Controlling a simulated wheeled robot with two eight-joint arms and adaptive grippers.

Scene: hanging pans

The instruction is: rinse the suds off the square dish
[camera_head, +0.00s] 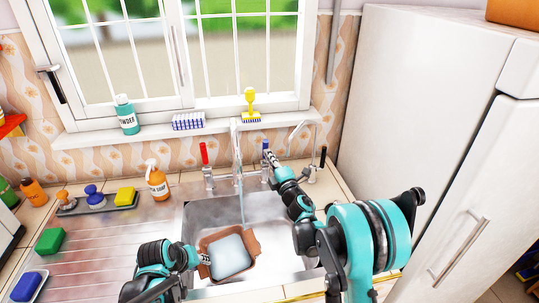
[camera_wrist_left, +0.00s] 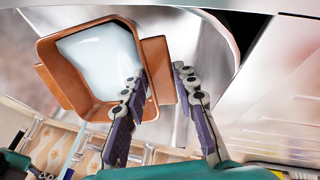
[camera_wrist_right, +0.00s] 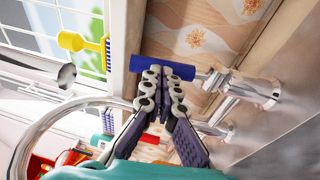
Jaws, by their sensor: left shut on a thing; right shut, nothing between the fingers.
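The square dish (camera_head: 204,242) is orange-brown and held low in the sink, with white suds (camera_head: 229,253) filling its inside. In the left wrist view the dish (camera_wrist_left: 66,88) shows tilted, with the white suds (camera_wrist_left: 95,60) in it. My left gripper (camera_head: 206,258) is shut on the dish's side handle (camera_wrist_left: 158,84). My right gripper (camera_head: 268,156) is shut and empty at the blue tap handle (camera_head: 265,145). In the right wrist view its fingertips (camera_wrist_right: 167,72) are at the blue handle (camera_wrist_right: 150,64); touching or just apart, I cannot tell.
The tap spout (camera_head: 237,150) stands behind the sink (camera_head: 275,215); a thin stream of water (camera_head: 241,200) falls behind the dish. A red tap handle (camera_head: 204,152) is left of it. A soap bottle (camera_head: 157,182), sponges and brushes stand on the left. A white fridge (camera_head: 430,100) stands right.

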